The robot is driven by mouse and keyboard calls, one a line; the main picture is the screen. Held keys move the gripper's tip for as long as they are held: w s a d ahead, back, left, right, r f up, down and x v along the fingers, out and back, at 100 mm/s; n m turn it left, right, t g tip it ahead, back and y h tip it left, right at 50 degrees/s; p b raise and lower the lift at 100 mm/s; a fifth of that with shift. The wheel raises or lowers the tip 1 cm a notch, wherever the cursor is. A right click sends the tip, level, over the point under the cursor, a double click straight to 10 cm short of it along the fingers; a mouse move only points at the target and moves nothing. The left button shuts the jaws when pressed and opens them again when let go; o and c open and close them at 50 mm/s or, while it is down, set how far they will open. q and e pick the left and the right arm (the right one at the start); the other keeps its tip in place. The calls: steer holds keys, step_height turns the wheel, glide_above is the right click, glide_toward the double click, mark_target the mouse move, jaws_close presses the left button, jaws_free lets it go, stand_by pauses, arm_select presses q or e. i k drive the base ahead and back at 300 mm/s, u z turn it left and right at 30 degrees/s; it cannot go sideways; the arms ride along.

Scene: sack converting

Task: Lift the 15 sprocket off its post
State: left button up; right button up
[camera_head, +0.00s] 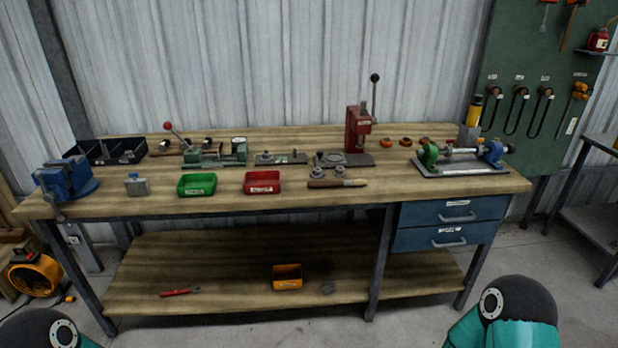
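I cannot make out which part is the 15 sprocket; no number is readable at this size. Small grey round parts sit in the middle of the workbench (222,207). One is on a flat grey plate (288,158), and others are on and in front of the dark base plate (360,160) of the red press (358,128). Several orange-and-dark round pieces (386,142) stand in a row to the right of the press. Neither of my grippers is in view. Only teal and black parts of my arms show at the bottom left and bottom right corners.
A green bin (196,185), a red bin (262,183) and a wooden-handled tool (338,184) lie near the front edge. A blue vise (66,181) is at the left end, and a green-and-blue machine (462,158) at the right.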

mark_target(268, 157)
steer(key=z, duration=0.6)
steer(key=i, duration=1.45)
steer(key=u, duration=0.6)
